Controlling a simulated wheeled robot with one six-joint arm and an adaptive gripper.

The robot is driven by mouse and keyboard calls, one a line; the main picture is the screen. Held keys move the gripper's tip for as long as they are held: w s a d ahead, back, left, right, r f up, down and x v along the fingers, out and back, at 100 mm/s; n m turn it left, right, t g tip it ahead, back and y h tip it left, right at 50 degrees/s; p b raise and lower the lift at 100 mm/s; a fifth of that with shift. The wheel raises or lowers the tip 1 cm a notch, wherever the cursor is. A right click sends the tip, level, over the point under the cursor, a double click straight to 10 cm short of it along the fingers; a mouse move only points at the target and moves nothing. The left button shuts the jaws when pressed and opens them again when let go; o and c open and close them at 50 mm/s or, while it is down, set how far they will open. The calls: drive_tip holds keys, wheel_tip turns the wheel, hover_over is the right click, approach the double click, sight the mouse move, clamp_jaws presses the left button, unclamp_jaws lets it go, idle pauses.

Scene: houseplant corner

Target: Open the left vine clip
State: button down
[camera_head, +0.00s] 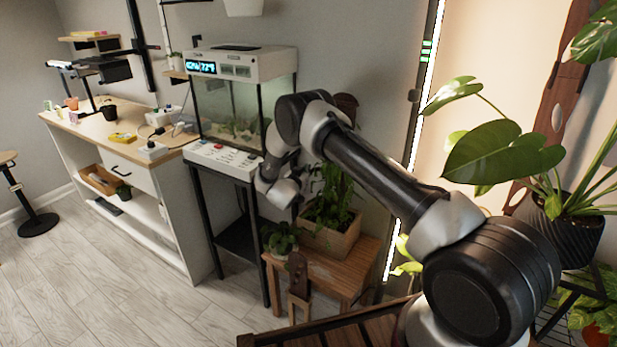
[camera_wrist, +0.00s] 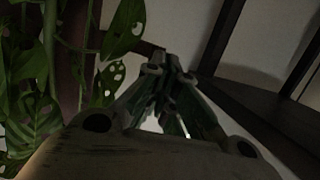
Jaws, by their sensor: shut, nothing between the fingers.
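I cannot make out a vine clip in either view. In the wrist view my gripper (camera_wrist: 166,70) is shut and empty, its fingertips together near the middle of the picture. Green vine leaves (camera_wrist: 125,28), some with holes, hang left of the fingers, and a green stem (camera_wrist: 50,45) runs up beside a dark brown upright. The leaves look apart from the fingers. In the head view my arm reaches left, and its wrist is in front of a leafy plant (camera_head: 335,190) in a tan square planter (camera_head: 332,236). My fingers cannot be told apart there.
A wooden bench (camera_head: 335,268) bears the planter. A glass tank (camera_head: 228,105) with a white lid stands on a black stand behind my wrist. A white cabinet (camera_head: 150,190) is at left. A large-leaved plant in a black pot (camera_head: 565,240) is at right. The floor at front left is clear.

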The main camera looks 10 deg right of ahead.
drive_tip(key=shift+w+d, duration=0.15)
drive_tip(key=shift+w, duration=0.4)
idle(0.4)
